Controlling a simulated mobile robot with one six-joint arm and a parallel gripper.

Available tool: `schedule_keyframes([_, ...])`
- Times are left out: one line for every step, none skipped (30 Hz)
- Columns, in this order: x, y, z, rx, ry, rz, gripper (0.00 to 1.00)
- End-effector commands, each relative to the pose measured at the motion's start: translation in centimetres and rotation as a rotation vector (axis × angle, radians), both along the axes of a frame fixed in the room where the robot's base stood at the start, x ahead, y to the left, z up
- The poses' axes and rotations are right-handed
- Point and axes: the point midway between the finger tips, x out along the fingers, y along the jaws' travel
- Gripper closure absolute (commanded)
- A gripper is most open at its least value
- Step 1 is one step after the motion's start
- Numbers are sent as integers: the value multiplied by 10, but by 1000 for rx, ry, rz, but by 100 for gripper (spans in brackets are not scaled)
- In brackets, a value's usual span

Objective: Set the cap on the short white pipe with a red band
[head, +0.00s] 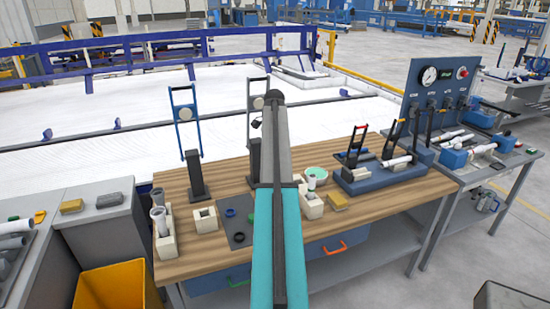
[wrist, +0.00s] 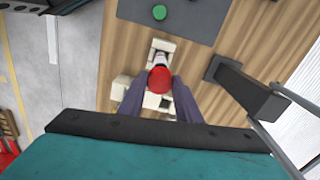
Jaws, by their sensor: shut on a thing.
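In the wrist view, my gripper (wrist: 157,82) has its two dark fingers on either side of a round red cap (wrist: 160,78) and is shut on it. A short white pipe (wrist: 161,58) shows just past the cap, in line with it, partly covered. I cannot tell whether the cap touches the pipe or hangs above it. A beige holder (wrist: 163,44) lies below them. In the head view, the white pipe (head: 311,181) stands upright in the holder (head: 311,208), right of my arm. My gripper is hidden there behind my arm.
A dark mat (head: 238,237) with small rings lies left of my arm; a green piece (wrist: 159,12) is on it. A tall dark stand (wrist: 245,88) rises close to my gripper's right in the wrist view.

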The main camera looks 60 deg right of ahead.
Motion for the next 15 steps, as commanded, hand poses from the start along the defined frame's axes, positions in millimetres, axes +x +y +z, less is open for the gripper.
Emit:
schedule_keyframes([0,0,-7,0,0,0,90])
schedule_keyframes([0,0,-9,0,0,0,90])
schedule_keyframes([0,1,-12,0,0,0,90])
schedule_keyframes([0,1,-15,0,1,0,90])
schedule_keyframes([0,1,-16,0,1,1,90])
schedule_keyframes([0,1,-18,1,0,1,90])
schedule_keyframes([0,1,-20,1,0,1,90])
schedule_keyframes([0,1,-22,1,0,1,90])
schedule_keyframes([0,1,-24,0,1,1,90])
schedule_keyframes([0,1,-26,0,1,1,90])
schedule_keyframes([1,1,-27,0,1,1,90])
schedule_keyframes([1,0,-29,0,0,1,90])
schedule_keyframes([1,0,-30,0,0,1,90])
schedule_keyframes([1,0,-30,0,0,1,90])
schedule_keyframes([1,0,-31,0,0,1,90])
